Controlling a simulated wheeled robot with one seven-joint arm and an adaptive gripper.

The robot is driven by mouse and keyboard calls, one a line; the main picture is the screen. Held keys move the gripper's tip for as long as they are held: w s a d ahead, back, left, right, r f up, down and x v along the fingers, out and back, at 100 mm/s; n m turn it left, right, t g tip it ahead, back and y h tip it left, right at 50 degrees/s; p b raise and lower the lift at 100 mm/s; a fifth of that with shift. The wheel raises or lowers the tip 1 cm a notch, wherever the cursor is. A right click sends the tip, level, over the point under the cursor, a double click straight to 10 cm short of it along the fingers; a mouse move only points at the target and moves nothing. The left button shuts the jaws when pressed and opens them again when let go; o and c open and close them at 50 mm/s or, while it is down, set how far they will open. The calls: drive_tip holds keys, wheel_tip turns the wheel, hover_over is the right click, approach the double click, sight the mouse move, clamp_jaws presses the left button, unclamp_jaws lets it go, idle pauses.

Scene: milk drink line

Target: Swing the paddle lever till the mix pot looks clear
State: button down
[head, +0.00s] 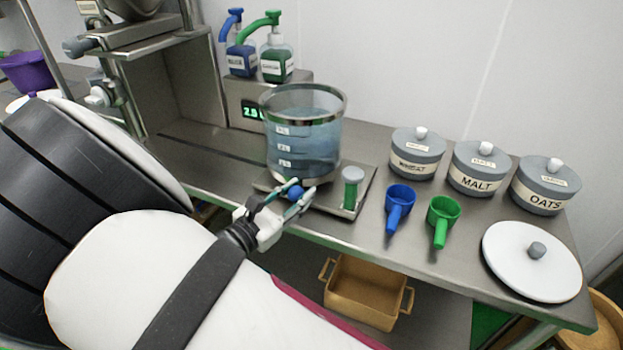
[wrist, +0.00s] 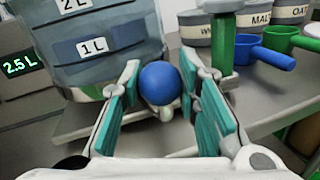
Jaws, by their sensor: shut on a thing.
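The mix pot (head: 304,140) is a clear vessel with a metal rim and litre marks, holding bluish see-through liquid. It stands on a metal base plate, and its lower side fills the upper left of the wrist view (wrist: 110,60). The paddle lever ends in a blue ball knob (wrist: 160,83) at the pot's front foot; the knob also shows in the head view (head: 295,192). My gripper (wrist: 162,90) is shut on this knob, with one teal-padded finger on each side. The lever's shaft is mostly hidden.
A display (wrist: 24,64) left of the pot reads 2.5 L. A green-bodied post with a grey cap (head: 352,188) stands close right of the pot. Blue (head: 399,203) and green (head: 442,217) scoops, labelled canisters (head: 480,168) and a white lid (head: 531,262) lie further right.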

drive_tip(key=a+m+g+h, duration=0.1)
drive_tip(key=a+m+g+h+b, duration=0.1)
drive_tip(key=a+h, duration=0.1)
drive_tip(key=shift+w+a+f+m+g, duration=0.1)
drive_tip(key=shift+w+a+m+g, duration=0.1)
drive_tip(key=shift+a+m+g, duration=0.15)
drive_tip(key=shift+w+a, duration=0.2)
drive_tip(key=shift+a, duration=0.55)
drive_tip(key=c, duration=1.5)
unclamp_jaws()
drive_tip(key=shift+o, duration=0.2)
drive_tip(key=v, duration=1.2)
